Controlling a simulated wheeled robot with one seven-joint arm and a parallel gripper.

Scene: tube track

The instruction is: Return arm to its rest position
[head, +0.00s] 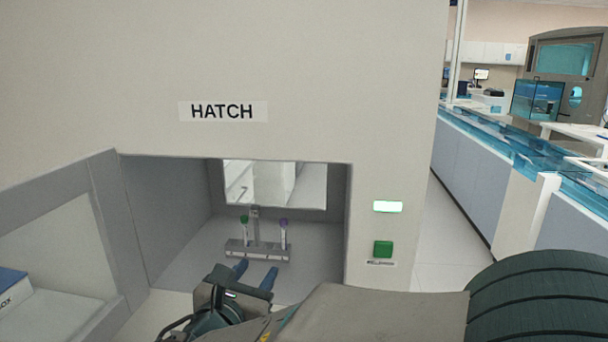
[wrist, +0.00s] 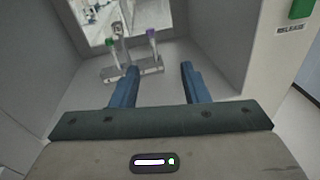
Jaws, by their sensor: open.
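My gripper (head: 257,271) is in front of the hatch opening in the head view, its two blue fingers pointing into the recess. In the wrist view my gripper (wrist: 158,74) has its fingers spread apart with nothing between them. A grey tube rack (head: 257,252) stands on the hatch floor beyond the fingertips. It holds a green-capped tube (head: 244,230) on the left and a purple-capped tube (head: 283,233) on the right, both upright. The rack also shows in the wrist view (wrist: 146,72), where the left finger overlaps part of it. I cannot tell the exact gap between fingertips and rack.
The hatch walls (head: 165,215) close in on both sides. A green button (head: 383,249) and a lit panel (head: 387,207) are on the wall at right. A blue-and-white box (head: 12,290) sits at far left. A clear aisle (head: 440,240) runs along the right.

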